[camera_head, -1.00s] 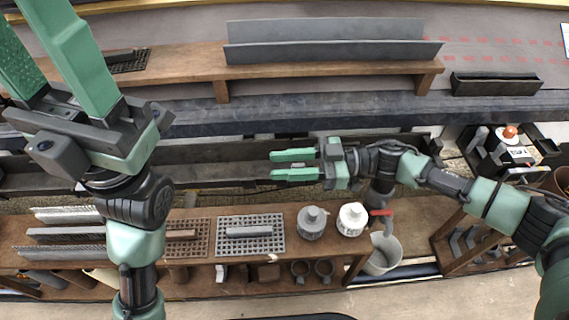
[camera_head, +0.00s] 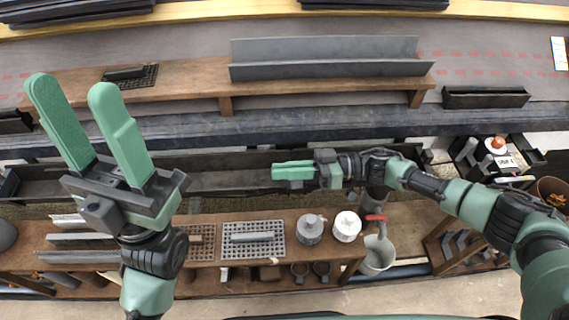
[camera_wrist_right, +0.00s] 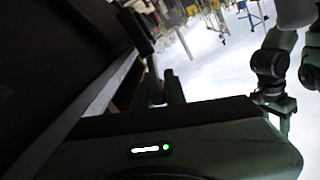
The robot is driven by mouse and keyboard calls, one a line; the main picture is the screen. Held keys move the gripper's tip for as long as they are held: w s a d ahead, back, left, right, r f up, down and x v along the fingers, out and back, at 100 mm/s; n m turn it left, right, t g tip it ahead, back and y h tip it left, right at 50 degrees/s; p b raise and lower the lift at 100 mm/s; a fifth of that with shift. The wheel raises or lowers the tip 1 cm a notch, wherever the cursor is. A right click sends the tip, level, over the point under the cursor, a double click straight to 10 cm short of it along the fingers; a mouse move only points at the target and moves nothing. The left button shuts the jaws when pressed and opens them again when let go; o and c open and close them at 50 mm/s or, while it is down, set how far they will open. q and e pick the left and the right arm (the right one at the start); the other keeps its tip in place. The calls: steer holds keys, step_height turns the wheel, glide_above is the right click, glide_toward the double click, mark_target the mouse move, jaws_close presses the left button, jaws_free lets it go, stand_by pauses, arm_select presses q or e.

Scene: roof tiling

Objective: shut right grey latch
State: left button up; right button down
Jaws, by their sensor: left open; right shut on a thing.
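My right gripper (camera_head: 275,171) is shut at the long dark gutter (camera_head: 225,182), in the middle of the head view. Its two green fingers lie close together, pointing left. What they close on is hidden between them, and I cannot pick out the right grey latch. My left gripper (camera_head: 71,86) is open and empty at the left, its two fingers pointing up and apart. The right wrist view shows mostly the dark gripper body, and the grip itself cannot be seen there.
A grey angled strip (camera_head: 325,70) lies on the wooden plank (camera_head: 175,85) at the back. A lower shelf holds a grey mesh panel (camera_head: 230,253), a grey pot (camera_head: 310,229) and a white pot (camera_head: 347,226). A bucket (camera_head: 377,256) hangs at its right end.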

steer(key=shift+w+f+m+p, duration=0.15)
steer(key=shift+w+m+p, duration=0.2)
steer(key=shift+m, duration=0.35)
steer(key=shift+w+f+m+p, duration=0.2)
steer(key=shift+m+p, duration=0.2)
steer(key=shift+m, duration=0.3)
steer(key=c, duration=1.5)
jaws_free()
steer(key=shift+d, duration=0.1)
steer(key=shift+o, duration=0.2)
steer(key=d+p, duration=0.1)
steer(key=d, duration=0.6)
steer(key=shift+d, duration=0.4)
